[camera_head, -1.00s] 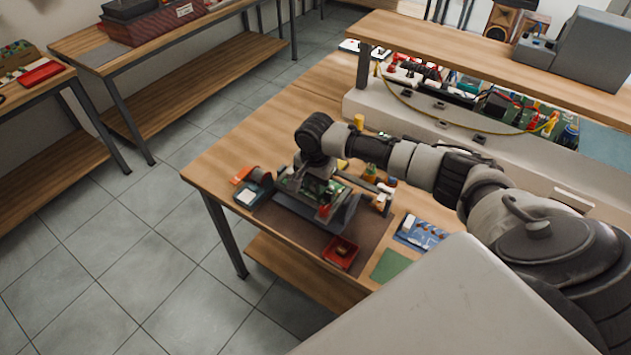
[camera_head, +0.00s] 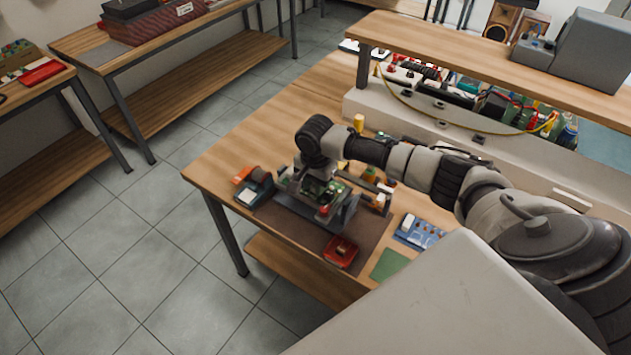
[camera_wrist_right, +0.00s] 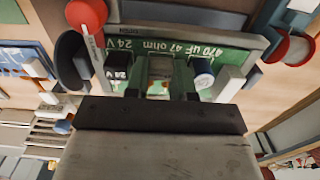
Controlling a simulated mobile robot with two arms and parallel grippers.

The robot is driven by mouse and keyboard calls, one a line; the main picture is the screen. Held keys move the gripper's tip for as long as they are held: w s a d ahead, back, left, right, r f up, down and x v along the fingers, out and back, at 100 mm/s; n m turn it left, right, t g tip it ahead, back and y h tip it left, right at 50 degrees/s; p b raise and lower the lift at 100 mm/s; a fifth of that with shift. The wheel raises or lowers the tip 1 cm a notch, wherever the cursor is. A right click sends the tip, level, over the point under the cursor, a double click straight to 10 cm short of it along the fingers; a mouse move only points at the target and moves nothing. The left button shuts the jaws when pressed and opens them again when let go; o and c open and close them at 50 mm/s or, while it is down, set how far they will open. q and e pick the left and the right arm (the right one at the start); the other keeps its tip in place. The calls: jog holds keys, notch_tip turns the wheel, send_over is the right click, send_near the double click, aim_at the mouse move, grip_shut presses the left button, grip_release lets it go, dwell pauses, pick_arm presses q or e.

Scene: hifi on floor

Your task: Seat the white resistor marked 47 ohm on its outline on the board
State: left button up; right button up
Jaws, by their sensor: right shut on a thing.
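The green board (camera_wrist_right: 132,53) sits in a dark holder on the workbench, and the holder (camera_head: 343,216) also shows in the head view. The board carries printed labels for 24 V, 47 ohm and 470 uF. My right gripper (camera_wrist_right: 160,83) is over the 47 ohm area, its fingers shut on a small pale part, which I take as the white resistor (camera_wrist_right: 160,68). The fingers hide most of it, so I cannot tell whether it touches the board. In the head view my right gripper (camera_head: 318,183) is above the board, mostly hidden by its wrist. My left gripper is not in view.
A black part (camera_wrist_right: 117,66) and a blue-and-white cylinder (camera_wrist_right: 203,78) stand close on either side of the fingers. A red tray (camera_head: 341,251), a blue tray (camera_head: 418,231) and a green mat (camera_head: 389,264) lie in front and right.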

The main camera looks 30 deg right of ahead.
dwell(0.3)
jog(key=o, duration=1)
jog(key=shift+o, duration=0.4)
jog(key=shift+w+r+p, duration=0.15)
jog(key=shift+r+p, duration=0.7)
jog(key=shift+p, duration=0.2)
jog(key=shift+o, duration=0.9)
notch_tip(320, 180, up, 2)
jog(key=shift+p, duration=1)
jog(key=shift+r+p, duration=1.2)
jog(key=shift+p, duration=0.3)
jog(key=shift+s+a+f, duration=0.1)
jog(key=shift+s, duration=0.1)
